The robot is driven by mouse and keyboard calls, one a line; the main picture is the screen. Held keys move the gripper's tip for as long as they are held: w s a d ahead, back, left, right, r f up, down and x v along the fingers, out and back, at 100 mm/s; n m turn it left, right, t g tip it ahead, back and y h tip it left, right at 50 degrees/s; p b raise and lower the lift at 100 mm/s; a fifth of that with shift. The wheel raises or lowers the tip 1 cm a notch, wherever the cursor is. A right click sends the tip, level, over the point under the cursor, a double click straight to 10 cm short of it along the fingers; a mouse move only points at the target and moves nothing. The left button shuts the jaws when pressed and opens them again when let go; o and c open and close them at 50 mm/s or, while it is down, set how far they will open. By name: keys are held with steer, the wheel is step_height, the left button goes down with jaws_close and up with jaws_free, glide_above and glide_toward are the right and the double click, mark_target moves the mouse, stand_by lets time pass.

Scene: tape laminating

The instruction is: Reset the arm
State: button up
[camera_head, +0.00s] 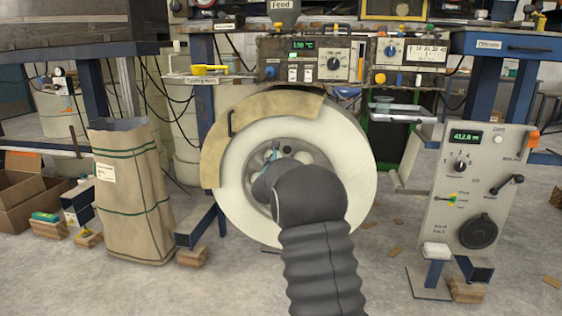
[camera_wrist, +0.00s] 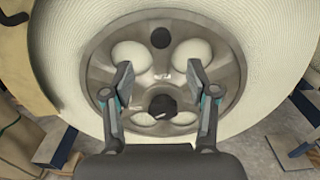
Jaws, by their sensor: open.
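My arm reaches forward in the middle of the head view, and my gripper is mostly hidden behind it there. In the wrist view my gripper (camera_wrist: 157,88) is open, with a finger on each side and nothing between them. It faces the metal hub (camera_wrist: 225,75) of a large white tape roll (camera_wrist: 270,30). I cannot tell whether the fingertips touch the hub. In the head view the white roll (camera_head: 350,190) stands upright with a tan curved guard (camera_head: 212,150) along its upper left.
A tan sack (camera_head: 130,200) stands left of the roll. A grey control panel (camera_head: 470,195) with a green display stands at the right. Control boxes (camera_head: 308,58) sit above the roll. Cardboard boxes (camera_head: 20,195) lie at the far left. Open floor (camera_head: 390,280) shows at the front right.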

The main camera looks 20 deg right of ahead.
stand_by(0.3)
steer(key=s+d+f+m+g+h, duration=0.2)
steer(key=s+d+f+m+g, duration=0.3)
steer(key=s+f+m, duration=0.5)
steer(key=s+a+m+g+y+p, duration=0.1)
steer(key=s+a+m+g, duration=0.2)
steer(key=s, duration=0.4)
steer(key=s+a+m+g+y, duration=0.1)
steer(key=s+m+g, duration=0.2)
steer(key=s+m, duration=0.3)
steer(key=s+a+r+m+g+y+p, duration=0.15)
steer(key=s+a+m+y, duration=0.3)
steer(key=s+a, duration=0.6)
steer(key=s+a+r+m+y+p, duration=0.25)
steer(key=s+a+m+y, duration=0.35)
steer(key=s, duration=0.8)
steer(key=s+a+r+t+p, duration=0.3)
steer(key=s+a+r, duration=0.4)
steer(key=r, duration=0.1)
steer(key=shift+s+r, duration=0.25)
